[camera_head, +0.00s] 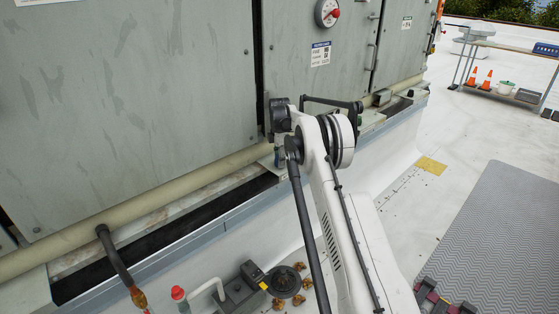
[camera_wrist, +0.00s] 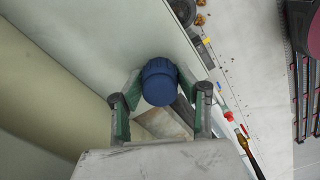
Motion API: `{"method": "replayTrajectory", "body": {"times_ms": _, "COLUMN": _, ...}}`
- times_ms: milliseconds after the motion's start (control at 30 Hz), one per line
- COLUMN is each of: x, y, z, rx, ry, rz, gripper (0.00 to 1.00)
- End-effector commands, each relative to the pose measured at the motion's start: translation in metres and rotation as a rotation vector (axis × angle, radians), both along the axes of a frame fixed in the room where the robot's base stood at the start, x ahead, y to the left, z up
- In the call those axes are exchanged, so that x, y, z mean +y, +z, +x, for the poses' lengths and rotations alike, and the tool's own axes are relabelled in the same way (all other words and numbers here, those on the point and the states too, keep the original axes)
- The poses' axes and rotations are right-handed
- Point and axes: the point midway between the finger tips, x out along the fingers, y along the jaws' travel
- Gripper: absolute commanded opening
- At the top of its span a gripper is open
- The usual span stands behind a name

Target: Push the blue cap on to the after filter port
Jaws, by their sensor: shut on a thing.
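The blue cap (camera_wrist: 159,86), dark blue with a ribbed edge, is between the two green-padded fingers of my gripper (camera_wrist: 158,92) in the wrist view. The fingers are shut on it from both sides. In the head view my gripper is mostly hidden behind my white arm, close to the grey cooler cabinet's lower edge. I cannot make out the cap clearly there. I cannot identify the after filter port in either view; the cap and my arm may cover it.
The cooler cabinet (camera_head: 130,95) fills the left, with a cream pipe (camera_head: 195,180) along its base, also in the wrist view (camera_wrist: 50,90). A dark device (camera_head: 283,282) and brown debris lie on the roof.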

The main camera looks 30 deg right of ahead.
Motion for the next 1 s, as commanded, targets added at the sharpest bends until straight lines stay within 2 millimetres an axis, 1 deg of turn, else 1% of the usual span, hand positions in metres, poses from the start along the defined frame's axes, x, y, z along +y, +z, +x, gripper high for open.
{"method": "replayTrajectory", "body": {"times_ms": 233, "x": 0.0, "y": -0.005, "z": 0.0, "rx": 0.0, "ry": 0.0, "rz": 0.0, "gripper": 0.13}}
{"method": "replayTrajectory", "body": {"times_ms": 267, "x": 0.0, "y": -0.004, "z": 0.0, "rx": 0.0, "ry": 0.0, "rz": 0.0, "gripper": 0.36}}
{"method": "replayTrajectory", "body": {"times_ms": 300, "x": 0.0, "y": -0.004, "z": 0.0, "rx": 0.0, "ry": 0.0, "rz": 0.0, "gripper": 0.41}}
{"method": "replayTrajectory", "body": {"times_ms": 600, "x": 0.0, "y": -0.003, "z": 0.0, "rx": 0.0, "ry": 0.0, "rz": 0.0, "gripper": 0.41}}
{"method": "replayTrajectory", "body": {"times_ms": 1000, "x": 0.0, "y": 0.024, "z": 0.0, "rx": 0.0, "ry": 0.0, "rz": 0.0, "gripper": 0.41}}
